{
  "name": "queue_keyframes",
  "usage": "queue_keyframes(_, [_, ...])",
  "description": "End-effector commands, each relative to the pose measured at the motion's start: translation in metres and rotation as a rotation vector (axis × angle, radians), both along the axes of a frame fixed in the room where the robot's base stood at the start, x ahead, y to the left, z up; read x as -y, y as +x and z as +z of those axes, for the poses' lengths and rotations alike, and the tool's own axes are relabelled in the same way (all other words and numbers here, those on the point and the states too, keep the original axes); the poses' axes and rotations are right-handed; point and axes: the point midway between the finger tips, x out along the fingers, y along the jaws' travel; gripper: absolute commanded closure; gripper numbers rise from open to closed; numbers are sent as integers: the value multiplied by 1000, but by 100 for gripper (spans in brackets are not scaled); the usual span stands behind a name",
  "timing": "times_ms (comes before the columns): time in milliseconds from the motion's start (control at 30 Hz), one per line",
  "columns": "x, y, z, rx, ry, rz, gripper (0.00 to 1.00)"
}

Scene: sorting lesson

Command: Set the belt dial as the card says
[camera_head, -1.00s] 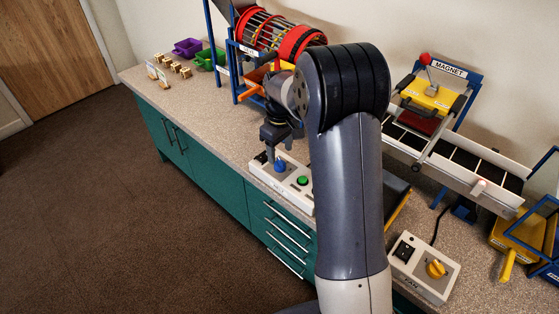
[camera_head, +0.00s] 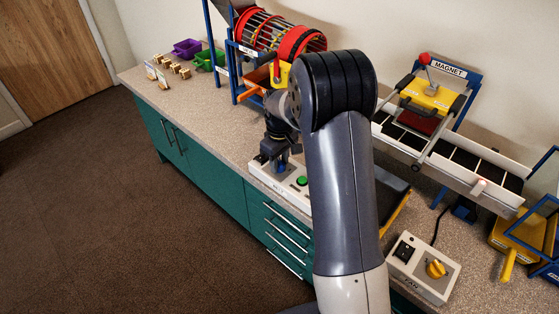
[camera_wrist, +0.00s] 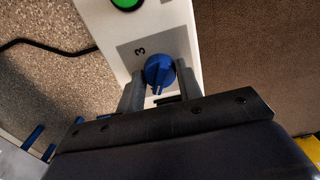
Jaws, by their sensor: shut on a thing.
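The blue dial (camera_wrist: 158,68) sits on a pale control box (camera_wrist: 170,22) in the wrist view, with a "3" printed on the grey panel beside it. My gripper (camera_wrist: 160,79) has one finger on each side of the dial and is shut on it. In the head view my gripper (camera_head: 281,163) points down over the box (camera_head: 264,174), and only a bit of blue shows below it. The other marks around the dial are hidden or too small to read. Small cards (camera_head: 151,73) stand at the counter's far left; their print is not legible.
A green button (camera_head: 302,181) is on the same box, close to my gripper. A fan box (camera_head: 423,268) with a yellow knob stands at the right. The conveyor with the MAGNET frame (camera_head: 447,69) and a red-ringed drum (camera_head: 262,28) stand behind.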

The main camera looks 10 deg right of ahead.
Motion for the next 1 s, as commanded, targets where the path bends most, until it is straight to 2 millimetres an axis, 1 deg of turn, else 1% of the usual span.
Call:
queue_keyframes(33, [0,0,0,0,0,0,74])
queue_keyframes(200, [0,0,0,0,0,0,88])
queue_keyframes(233, [0,0,0,0,0,0,89])
queue_keyframes(467, [0,0,0,0,0,-21,89])
queue_keyframes(633, [0,0,1,0,0,-88,89])
queue_keyframes(767, [0,0,1,0,0,-177,89])
queue_keyframes(1000, [0,0,1,0,0,-393,89])
